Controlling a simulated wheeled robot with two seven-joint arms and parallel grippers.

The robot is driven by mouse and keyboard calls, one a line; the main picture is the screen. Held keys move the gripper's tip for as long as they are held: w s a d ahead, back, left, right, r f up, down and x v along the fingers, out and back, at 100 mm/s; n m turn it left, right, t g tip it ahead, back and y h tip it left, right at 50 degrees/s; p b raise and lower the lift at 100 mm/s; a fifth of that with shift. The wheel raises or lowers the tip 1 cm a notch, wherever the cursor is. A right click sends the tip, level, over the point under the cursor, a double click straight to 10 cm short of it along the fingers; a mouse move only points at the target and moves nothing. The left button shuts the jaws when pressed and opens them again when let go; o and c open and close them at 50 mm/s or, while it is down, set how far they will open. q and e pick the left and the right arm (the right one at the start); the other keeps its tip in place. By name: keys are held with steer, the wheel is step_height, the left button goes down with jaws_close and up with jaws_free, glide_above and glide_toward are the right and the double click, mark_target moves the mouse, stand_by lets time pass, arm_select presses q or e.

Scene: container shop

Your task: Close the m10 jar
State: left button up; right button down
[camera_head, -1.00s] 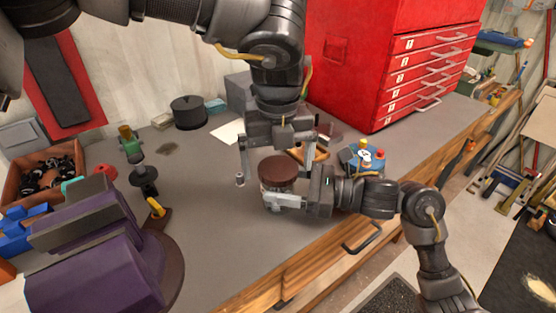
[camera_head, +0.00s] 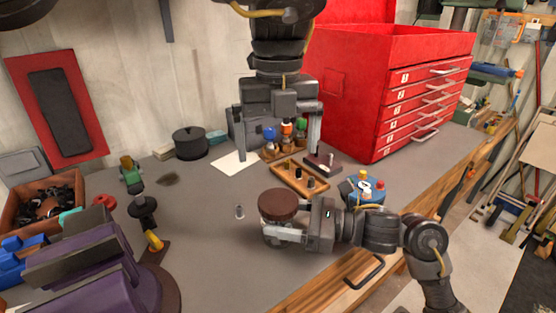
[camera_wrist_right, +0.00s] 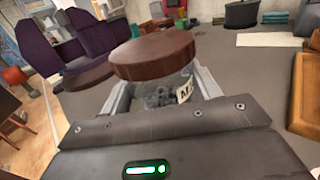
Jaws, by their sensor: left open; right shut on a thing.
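The m10 jar is a short clear jar (camera_wrist_right: 170,92) with a pale label, holding small grey pieces. A round brown lid (camera_head: 283,204) sits on top of it; the lid also shows in the right wrist view (camera_wrist_right: 152,55). I cannot tell whether it is seated fully. My right gripper (camera_head: 285,236) is shut around the jar's sides, below the lid, at the front of the bench. My left gripper (camera_head: 279,154) is open and empty, pointing down, raised behind and above the jar. Its fingers are apart from the lid.
A wooden tray (camera_head: 299,178) with small items lies behind the jar. A blue box with coloured knobs (camera_head: 362,188) stands to the right. A small metal piece (camera_head: 239,212) stands left. A red drawer cabinet (camera_head: 385,90) is at the back; the purple machine (camera_head: 75,265) is front left.

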arm_select(q)
steer(key=shift+r, duration=0.3)
arm_select(e)
steer(key=shift+c, duration=1.4)
jaws_free()
steer(key=b+v, duration=0.3)
steer(key=v, duration=0.7)
steer(key=shift+f, duration=0.1)
arm_select(q)
steer(key=shift+f, duration=1.55)
arm_select(e)
steer(key=shift+s+d, duration=0.1)
steer(key=shift+d, duration=0.3)
